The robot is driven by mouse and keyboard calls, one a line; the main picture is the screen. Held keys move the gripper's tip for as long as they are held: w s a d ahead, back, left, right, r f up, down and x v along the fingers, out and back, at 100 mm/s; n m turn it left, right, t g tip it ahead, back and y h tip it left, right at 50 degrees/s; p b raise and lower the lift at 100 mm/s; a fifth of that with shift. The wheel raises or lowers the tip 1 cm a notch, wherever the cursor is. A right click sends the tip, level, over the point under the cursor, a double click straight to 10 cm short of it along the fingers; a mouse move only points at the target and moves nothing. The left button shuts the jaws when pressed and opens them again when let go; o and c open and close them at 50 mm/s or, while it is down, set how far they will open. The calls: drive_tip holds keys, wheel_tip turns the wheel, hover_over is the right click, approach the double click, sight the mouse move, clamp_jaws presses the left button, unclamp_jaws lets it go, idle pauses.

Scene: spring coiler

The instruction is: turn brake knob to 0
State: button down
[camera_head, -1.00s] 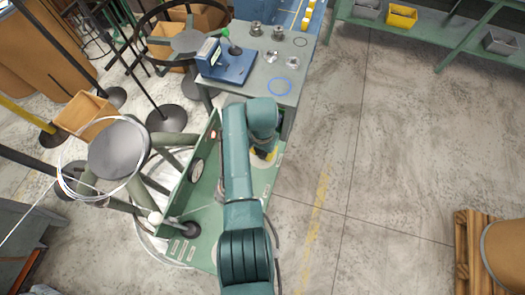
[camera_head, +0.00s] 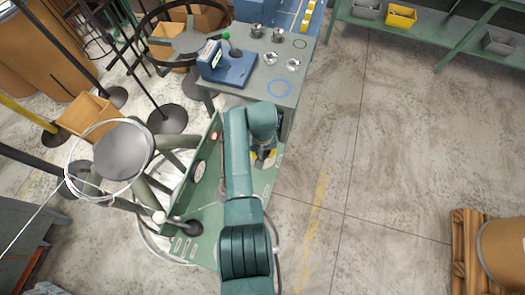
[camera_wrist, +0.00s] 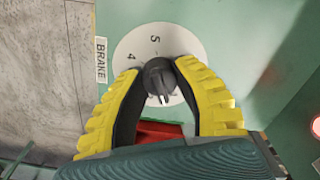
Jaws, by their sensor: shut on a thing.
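The brake knob (camera_wrist: 160,80) is a dark round knob at the middle of a pale dial (camera_wrist: 150,43) in the wrist view. The digits 4 and 5 show on the dial above the knob; the rest of its scale is hidden by the fingers. A BRAKE label (camera_wrist: 101,60) is beside the dial on the green panel. My gripper (camera_wrist: 160,85) has its yellow-padded fingers closed around the knob. In the head view, my arm hides the knob, and only a bit of yellow finger shows by the green machine (camera_head: 210,205).
A red part (camera_wrist: 160,130) shows below the knob, between the fingers. In the head view, a grey bench (camera_head: 262,95) with a blue device and metal parts is beyond the arm. A wire reel (camera_head: 122,150) stands at left.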

drive_tip(key=n, duration=0.6)
drive_tip(key=shift+f+p, duration=0.15)
drive_tip(key=shift+p, duration=0.25)
drive_tip(key=n, duration=0.6)
drive_tip(key=shift+s+n, duration=0.1)
drive_tip(key=shift+n, duration=0.2)
drive_tip(key=c, duration=0.7)
unclamp_jaws()
wheel_tip(320, 180, up, 12)
drive_tip(key=shift+r, duration=0.1)
